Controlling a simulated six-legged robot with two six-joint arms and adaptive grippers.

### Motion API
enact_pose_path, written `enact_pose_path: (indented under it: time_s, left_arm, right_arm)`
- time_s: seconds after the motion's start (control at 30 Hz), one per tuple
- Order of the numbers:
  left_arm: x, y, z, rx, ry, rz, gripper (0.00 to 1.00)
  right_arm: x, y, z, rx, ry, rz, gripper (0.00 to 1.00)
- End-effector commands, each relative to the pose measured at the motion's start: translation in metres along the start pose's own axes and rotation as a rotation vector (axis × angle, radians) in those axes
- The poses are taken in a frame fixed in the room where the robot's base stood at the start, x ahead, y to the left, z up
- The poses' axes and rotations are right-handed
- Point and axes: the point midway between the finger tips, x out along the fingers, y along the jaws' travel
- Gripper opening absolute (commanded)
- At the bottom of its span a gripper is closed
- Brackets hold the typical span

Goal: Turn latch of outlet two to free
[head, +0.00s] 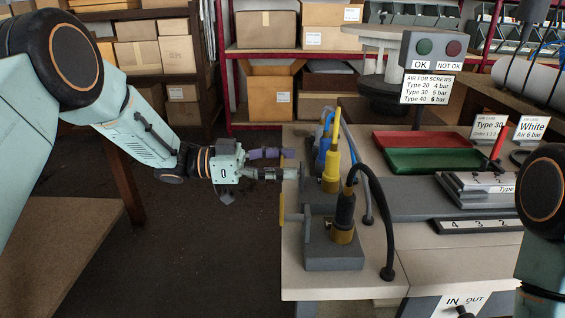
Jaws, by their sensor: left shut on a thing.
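My left gripper (275,173) reaches in from the left to the table's left edge and is shut on a small grey latch part (293,173). The part is mostly hidden by the fingers, and no outlet number is readable there. It is beside the grey block that holds a yellow-collared driver (331,160). My right gripper is out of the picture; only part of my right arm shows at the right edge.
Blue drivers (322,145) stand behind the yellow one, and a black hose (384,225) loops over the pale tabletop (420,250). Green (425,160) and red (425,139) trays and grey profiles (480,188) lie to the right. Open floor is left of the table.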

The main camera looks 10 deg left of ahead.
Motion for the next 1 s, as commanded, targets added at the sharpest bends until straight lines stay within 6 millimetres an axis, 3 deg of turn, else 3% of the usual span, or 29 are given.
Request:
enact_pose_path:
  time_s: [0.47, 1.0]
  left_arm:
    - [0.000, 0.001, -0.003, 0.095, 0.000, 0.001, 0.30]
    - [-0.001, 0.007, -0.011, 0.573, 0.000, 0.000, 0.30]
  right_arm:
    - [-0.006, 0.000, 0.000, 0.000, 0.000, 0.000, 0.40]
    - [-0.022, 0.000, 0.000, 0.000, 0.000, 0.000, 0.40]
